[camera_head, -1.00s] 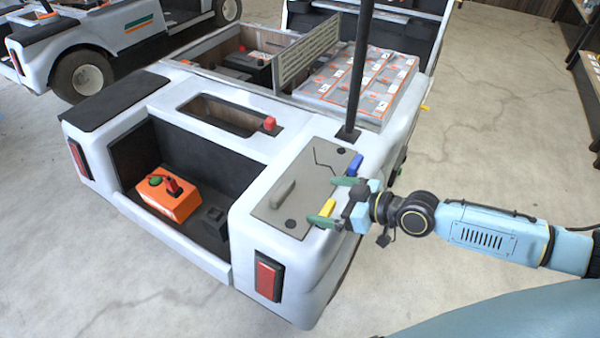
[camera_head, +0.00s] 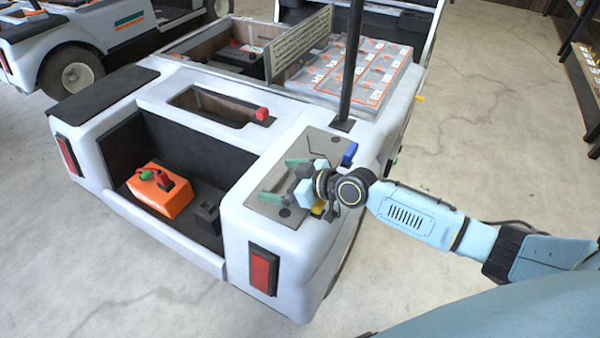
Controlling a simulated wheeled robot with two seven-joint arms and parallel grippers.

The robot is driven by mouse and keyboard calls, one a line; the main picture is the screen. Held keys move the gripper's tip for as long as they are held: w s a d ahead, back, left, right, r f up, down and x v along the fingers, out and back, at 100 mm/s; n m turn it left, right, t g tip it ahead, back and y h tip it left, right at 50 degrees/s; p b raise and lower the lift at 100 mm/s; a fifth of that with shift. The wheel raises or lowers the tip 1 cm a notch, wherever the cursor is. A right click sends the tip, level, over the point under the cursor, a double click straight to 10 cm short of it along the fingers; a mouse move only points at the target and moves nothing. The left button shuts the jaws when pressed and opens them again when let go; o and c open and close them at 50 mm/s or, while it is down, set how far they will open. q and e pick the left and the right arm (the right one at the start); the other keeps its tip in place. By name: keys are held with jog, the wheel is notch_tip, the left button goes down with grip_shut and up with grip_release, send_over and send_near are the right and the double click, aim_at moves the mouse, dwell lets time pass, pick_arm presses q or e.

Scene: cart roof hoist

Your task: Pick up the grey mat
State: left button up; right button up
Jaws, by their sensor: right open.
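The grey mat (camera_head: 318,141) is a flat grey sheet on top of the cart's near right corner, with dark lines and small black round spots on it. My right gripper (camera_head: 284,180) is over the mat with its two green fingers apart. A raised grey piece on the mat, seen before, is now largely hidden by the gripper. I cannot tell whether the fingers touch the mat. My left gripper is not in view.
A blue block (camera_head: 350,153) and a partly hidden yellow block (camera_head: 318,208) lie at the mat's right edge. A black post (camera_head: 352,65) stands just behind the mat. An orange box (camera_head: 160,190) sits in the cart's open rear bay. Open floor lies to the right.

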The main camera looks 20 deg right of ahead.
jog(key=c, duration=1.1)
jog(key=shift+r, duration=0.1)
jog(key=shift+c, duration=0.7)
jog(key=shift+r, duration=0.15)
